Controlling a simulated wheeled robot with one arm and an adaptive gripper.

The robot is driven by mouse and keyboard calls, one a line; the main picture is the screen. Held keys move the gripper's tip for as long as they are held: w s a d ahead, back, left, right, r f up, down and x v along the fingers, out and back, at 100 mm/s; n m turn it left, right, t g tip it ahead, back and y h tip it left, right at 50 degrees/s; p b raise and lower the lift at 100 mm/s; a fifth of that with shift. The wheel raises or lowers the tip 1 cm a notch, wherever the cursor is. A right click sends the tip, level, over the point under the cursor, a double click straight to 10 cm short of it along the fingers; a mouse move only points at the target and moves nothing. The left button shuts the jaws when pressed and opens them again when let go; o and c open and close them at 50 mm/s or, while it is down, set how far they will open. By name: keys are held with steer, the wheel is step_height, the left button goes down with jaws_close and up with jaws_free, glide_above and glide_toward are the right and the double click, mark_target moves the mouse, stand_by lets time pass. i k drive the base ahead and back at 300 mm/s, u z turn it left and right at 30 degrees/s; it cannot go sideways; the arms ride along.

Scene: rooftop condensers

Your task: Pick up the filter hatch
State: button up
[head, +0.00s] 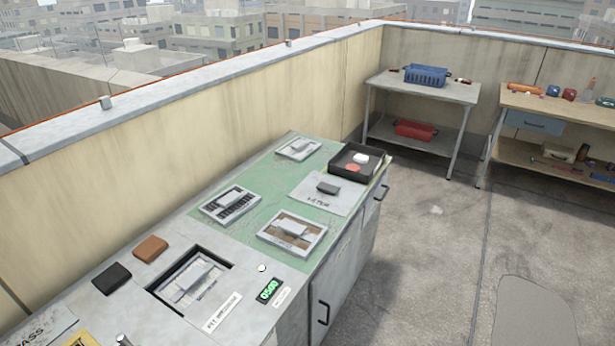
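Several framed, hatch-like panels with pale raised handles show in the head view; I cannot tell which is the filter hatch. One panel with a slatted face (230,202) lies on the green mat (262,185). A panel with a brownish face (292,233) lies nearer the counter's right edge. A smaller pale panel (298,149) lies at the mat's far end. Another pale panel (188,279) sits inside a dark-rimmed opening in the counter. Their printed labels are too small to read. My gripper is not in view.
The counter (245,265) also holds a brown block (150,248), a black block (111,278), a green display (268,290) and a black tray (357,163). A wall runs along its left. Open floor (430,260) lies right; two tables stand beyond.

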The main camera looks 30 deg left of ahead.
mark_target(333, 195)
steer(key=u, duration=0.8)
steer(key=i, duration=1)
steer(key=u, duration=1.45)
steer(key=i, duration=0.3)
steer(key=u, duration=0.15)
